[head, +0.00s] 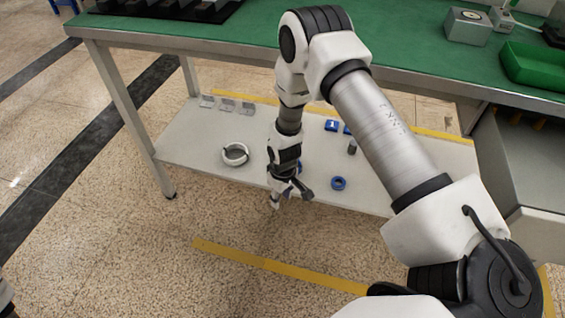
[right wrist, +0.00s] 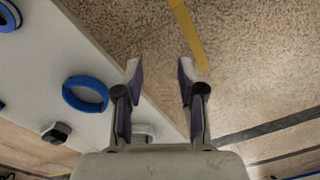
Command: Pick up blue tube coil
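The blue tube coil (right wrist: 85,94) is an open blue loop lying flat on the lower shelf. In the right wrist view it lies left of my right gripper (right wrist: 158,75). In the head view it is mostly hidden behind the gripper, with only a bit of blue (head: 300,167) showing. My right gripper (head: 290,198) is also seen there, pointing down near the shelf's front edge. Its fingers are apart with nothing between them, and it is not touching the coil. My left gripper is not seen.
The lower shelf (head: 195,145) also holds a white coil (head: 235,153), a thick blue ring (head: 338,183), grey brackets (head: 227,104) and small blue blocks (head: 331,125). The green bench top (head: 190,38) overhangs the shelf. The floor in front (head: 150,255) is clear, with yellow tape.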

